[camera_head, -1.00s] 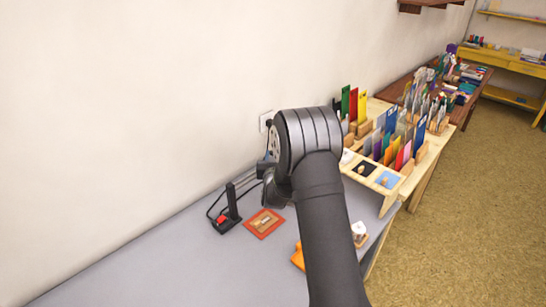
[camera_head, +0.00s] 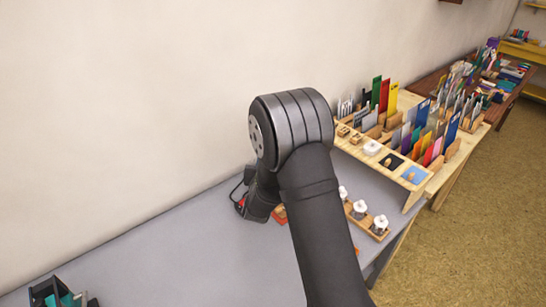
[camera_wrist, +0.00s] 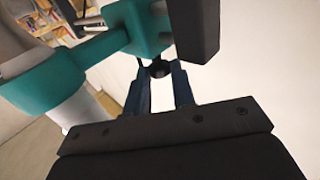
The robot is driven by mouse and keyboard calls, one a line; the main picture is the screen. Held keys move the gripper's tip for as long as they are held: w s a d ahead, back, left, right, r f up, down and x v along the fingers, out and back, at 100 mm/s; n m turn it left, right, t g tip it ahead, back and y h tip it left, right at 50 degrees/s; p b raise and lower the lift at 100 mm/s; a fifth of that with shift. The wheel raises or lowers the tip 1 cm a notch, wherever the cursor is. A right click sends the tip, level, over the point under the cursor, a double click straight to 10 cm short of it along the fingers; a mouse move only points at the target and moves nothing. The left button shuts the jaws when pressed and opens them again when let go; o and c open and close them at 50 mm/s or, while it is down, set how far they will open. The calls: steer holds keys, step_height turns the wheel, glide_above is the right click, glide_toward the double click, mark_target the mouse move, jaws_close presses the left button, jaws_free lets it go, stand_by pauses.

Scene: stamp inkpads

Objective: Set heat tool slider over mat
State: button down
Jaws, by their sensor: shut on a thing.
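My gripper (camera_wrist: 160,80) shows in the wrist view with its two blue-grey fingers shut on a round black knob (camera_wrist: 159,69). The knob sits against a teal body (camera_wrist: 135,35), and I cannot tell for sure that this is the heat tool's slider. A small part of a red piece with a black cord (camera_head: 240,207) shows left of my arm.
The grey table (camera_head: 170,250) is clear at left centre. A black-and-teal device (camera_head: 62,295) is at its front left corner. White-knobbed stamps on a wooden holder (camera_head: 379,226) stand right of my arm. A wooden rack (camera_head: 415,182) with coloured cards stands beyond.

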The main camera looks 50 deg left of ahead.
steer(key=shift+s+f, duration=0.1)
steer(key=shift+s, duration=0.2)
steer(key=c, duration=1.3)
jaws_free()
steer(key=shift+o, duration=0.2)
steer(key=v, duration=1.7)
steer(key=shift+s+d, duration=0.1)
steer(key=shift+d, duration=0.05)
steer(key=x, duration=1.7)
steer(key=shift+w, duration=0.3)
